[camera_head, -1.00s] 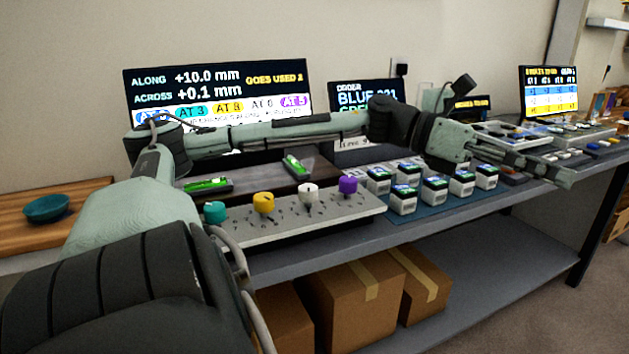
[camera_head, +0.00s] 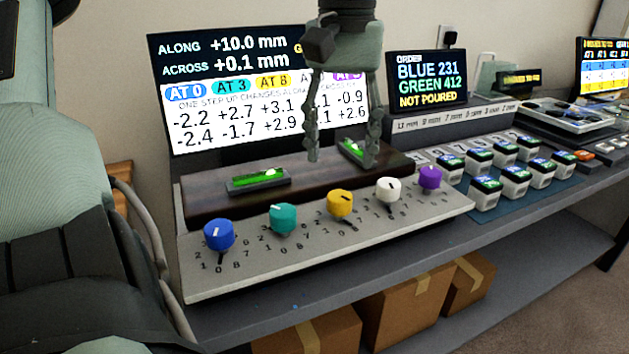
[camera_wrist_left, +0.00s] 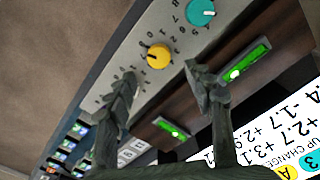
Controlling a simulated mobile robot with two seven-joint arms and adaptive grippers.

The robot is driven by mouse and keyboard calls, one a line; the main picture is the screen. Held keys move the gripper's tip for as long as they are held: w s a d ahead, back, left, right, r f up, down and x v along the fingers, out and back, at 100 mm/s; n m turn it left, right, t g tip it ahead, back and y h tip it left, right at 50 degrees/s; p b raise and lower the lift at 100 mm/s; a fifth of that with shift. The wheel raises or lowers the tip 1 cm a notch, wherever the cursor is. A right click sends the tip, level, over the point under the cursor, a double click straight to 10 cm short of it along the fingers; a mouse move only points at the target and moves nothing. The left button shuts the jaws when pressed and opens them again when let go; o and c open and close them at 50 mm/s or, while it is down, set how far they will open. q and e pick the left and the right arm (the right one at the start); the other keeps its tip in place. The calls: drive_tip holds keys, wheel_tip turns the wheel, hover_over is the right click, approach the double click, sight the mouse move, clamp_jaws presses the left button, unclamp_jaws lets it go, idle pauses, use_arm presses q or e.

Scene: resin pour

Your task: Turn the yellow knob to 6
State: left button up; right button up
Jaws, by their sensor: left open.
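The yellow knob (camera_head: 340,203) stands in the middle of a row of coloured knobs on a light grey panel (camera_head: 330,248). The screen (camera_head: 225,92) behind shows "AT 8" in yellow. My left gripper (camera_head: 342,160) is open, pointing down above the panel's dark wooden block, higher than the yellow knob and apart from it. In the left wrist view, the yellow knob (camera_wrist_left: 159,56) shows beyond and between the open fingertips (camera_wrist_left: 161,75). My right gripper is not seen.
Blue (camera_head: 219,235), teal (camera_head: 283,218), white (camera_head: 388,190) and purple (camera_head: 429,178) knobs flank it. Two green levels (camera_head: 258,180) lie on the wooden block (camera_head: 215,204). Several small white-sided containers (camera_head: 487,190) stand to the right. Space above the knobs is clear.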

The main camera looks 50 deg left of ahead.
sight(340, 195)
use_arm(q)
wheel_tip(340, 195, down, 8)
drive_tip(key=shift+d+r, duration=0.1)
drive_tip(key=shift+r, duration=0.1)
drive_tip(key=c, duration=1.2)
